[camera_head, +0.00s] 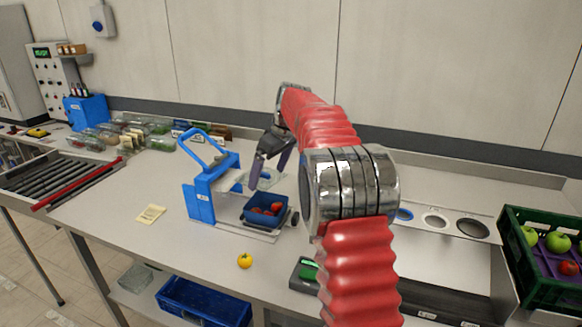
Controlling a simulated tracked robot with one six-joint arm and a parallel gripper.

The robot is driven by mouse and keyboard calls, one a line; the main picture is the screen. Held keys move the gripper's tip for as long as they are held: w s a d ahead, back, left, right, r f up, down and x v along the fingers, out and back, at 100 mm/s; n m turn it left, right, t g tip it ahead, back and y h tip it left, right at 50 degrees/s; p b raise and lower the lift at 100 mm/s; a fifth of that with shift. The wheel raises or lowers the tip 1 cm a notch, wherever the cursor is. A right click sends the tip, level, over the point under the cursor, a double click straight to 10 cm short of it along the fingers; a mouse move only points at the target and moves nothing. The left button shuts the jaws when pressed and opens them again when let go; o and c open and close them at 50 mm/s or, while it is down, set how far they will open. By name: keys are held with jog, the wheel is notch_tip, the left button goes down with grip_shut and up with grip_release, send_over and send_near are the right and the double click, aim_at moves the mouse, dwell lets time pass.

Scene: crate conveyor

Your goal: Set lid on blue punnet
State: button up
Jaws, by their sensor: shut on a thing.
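The blue punnet (254,216) with red fruit in it stands on the grey plate of a blue lever device (203,198) at the middle of the table. My gripper (265,177) has dark fingers and points down just behind and above the punnet. It is shut on a clear lid (268,184), which is see-through and hard to make out. The lid appears to be above the punnet's back edge. I cannot tell whether it touches the rim.
A yellow fruit (245,261) and a yellow note (151,214) lie on the table in front. A green crate (519,262) with apples stands at the right. Clear packs (160,143) stand at the back left. A roller conveyor (65,182) is at the left. My red arm hides part of the right side.

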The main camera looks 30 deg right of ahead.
jog(key=s+a+f+m, duration=0.1)
jog(key=s+a, duration=0.2)
jog(key=a, duration=0.6)
jog(key=s+a+f, duration=0.1)
jog(key=s+a, duration=0.2)
jog(key=a, duration=0.5)
jog(key=shift+s+a+m+t, duration=0.2)
jog(key=shift+a+m+t, duration=0.15)
jog(key=shift+m+t, duration=0.05)
